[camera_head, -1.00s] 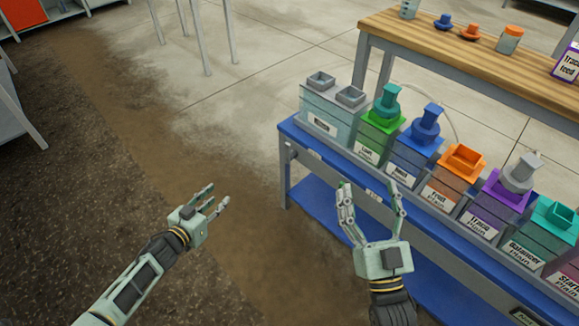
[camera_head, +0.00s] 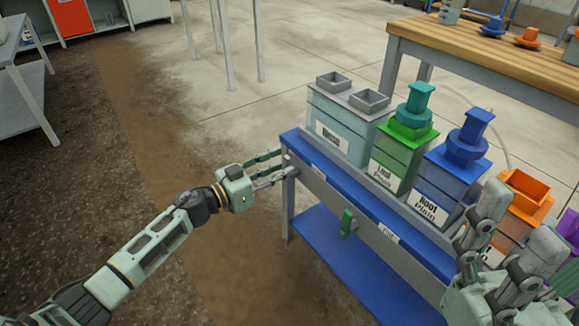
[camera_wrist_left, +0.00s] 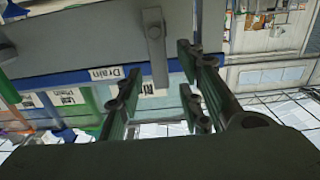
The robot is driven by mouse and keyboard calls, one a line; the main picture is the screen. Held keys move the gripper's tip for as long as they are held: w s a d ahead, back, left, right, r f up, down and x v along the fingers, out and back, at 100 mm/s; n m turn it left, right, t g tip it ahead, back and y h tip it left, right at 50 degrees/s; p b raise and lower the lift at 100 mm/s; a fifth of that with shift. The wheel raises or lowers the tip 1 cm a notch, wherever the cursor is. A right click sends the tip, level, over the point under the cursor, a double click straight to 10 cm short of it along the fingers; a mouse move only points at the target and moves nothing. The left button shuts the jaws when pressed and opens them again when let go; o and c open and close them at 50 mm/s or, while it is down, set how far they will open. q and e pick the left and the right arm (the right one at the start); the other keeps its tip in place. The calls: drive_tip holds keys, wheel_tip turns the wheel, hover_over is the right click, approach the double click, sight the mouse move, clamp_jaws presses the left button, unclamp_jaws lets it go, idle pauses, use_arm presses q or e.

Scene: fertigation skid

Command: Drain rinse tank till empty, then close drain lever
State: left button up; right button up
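The rinse tank (camera_head: 341,128) is a pale, see-through box with a "Rinse" label and two square grey openings on top, at the left end of the blue bench. I cannot tell its liquid level. In the left wrist view the grey drain lever (camera_wrist_left: 155,48) hangs from the bench rail beside the "Drain" label (camera_wrist_left: 105,74). My left gripper (camera_head: 281,167) is at the bench's left end; in the wrist view its fingers (camera_wrist_left: 160,95) are spread, with the lever in the gap between them in the picture. Contact is not clear. My right gripper (camera_head: 495,245) is partly cropped.
A green lever (camera_head: 347,222) is on the bench's front rail (camera_head: 370,230). Green, blue and orange tanks (camera_head: 449,175) stand to the right of the rinse tank. A wooden-topped table (camera_head: 480,50) is behind. The floor left of the bench is clear.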

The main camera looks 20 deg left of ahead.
sight(285, 164)
use_arm(q)
drive_tip(key=shift+b+x, duration=0.35)
drive_tip(key=shift+x, duration=1.25)
drive_tip(key=shift+c, duration=0.3)
clamp_jaws()
